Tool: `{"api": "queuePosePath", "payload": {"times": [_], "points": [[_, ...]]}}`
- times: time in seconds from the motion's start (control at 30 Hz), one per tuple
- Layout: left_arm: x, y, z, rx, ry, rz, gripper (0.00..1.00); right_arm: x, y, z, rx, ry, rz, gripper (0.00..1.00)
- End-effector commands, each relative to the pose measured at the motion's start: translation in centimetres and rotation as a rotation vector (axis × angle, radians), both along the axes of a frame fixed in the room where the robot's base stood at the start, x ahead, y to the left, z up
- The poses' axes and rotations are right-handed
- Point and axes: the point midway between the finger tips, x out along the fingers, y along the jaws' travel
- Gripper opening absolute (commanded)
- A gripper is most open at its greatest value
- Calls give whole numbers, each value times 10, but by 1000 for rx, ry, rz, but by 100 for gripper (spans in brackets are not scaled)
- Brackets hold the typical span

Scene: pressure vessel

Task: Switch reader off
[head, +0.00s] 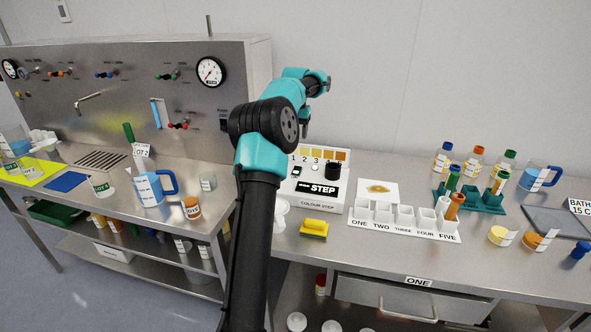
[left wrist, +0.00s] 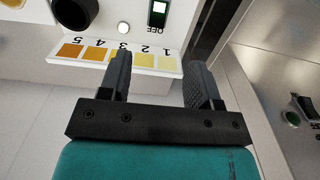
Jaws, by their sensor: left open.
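The reader is a white box marked COLOUR STEP (head: 318,206) in the head view, with a black knob (head: 333,170) and a row of numbered yellow-to-orange patches. In the left wrist view its colour strip (left wrist: 113,56) shows upside down. My right gripper is not in view.
A yellow sponge (head: 314,229) and a white numbered rack (head: 403,222) stand in front and right of the reader. A steel panel (head: 125,90) with gauges and valves stands at left. A blue jug (head: 150,188) is on the left bench. Bottles (head: 473,160) stand at the back right.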

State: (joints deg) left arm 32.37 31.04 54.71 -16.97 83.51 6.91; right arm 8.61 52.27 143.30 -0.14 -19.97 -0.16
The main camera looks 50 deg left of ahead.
Motion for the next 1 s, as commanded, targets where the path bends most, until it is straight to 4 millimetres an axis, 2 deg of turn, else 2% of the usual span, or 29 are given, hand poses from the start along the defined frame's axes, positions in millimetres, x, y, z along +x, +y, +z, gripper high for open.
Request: {"api": "queuePosePath", "payload": {"times": [0.7, 0.9, 1.0], "points": [[0, 0, -121, -1, 2, -1, 57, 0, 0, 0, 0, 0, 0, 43], [0, 0, -146, -1, 1, 0, 57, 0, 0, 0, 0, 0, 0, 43], [0, 0, -152, -1, 1, 1, 57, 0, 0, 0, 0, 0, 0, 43]]}}
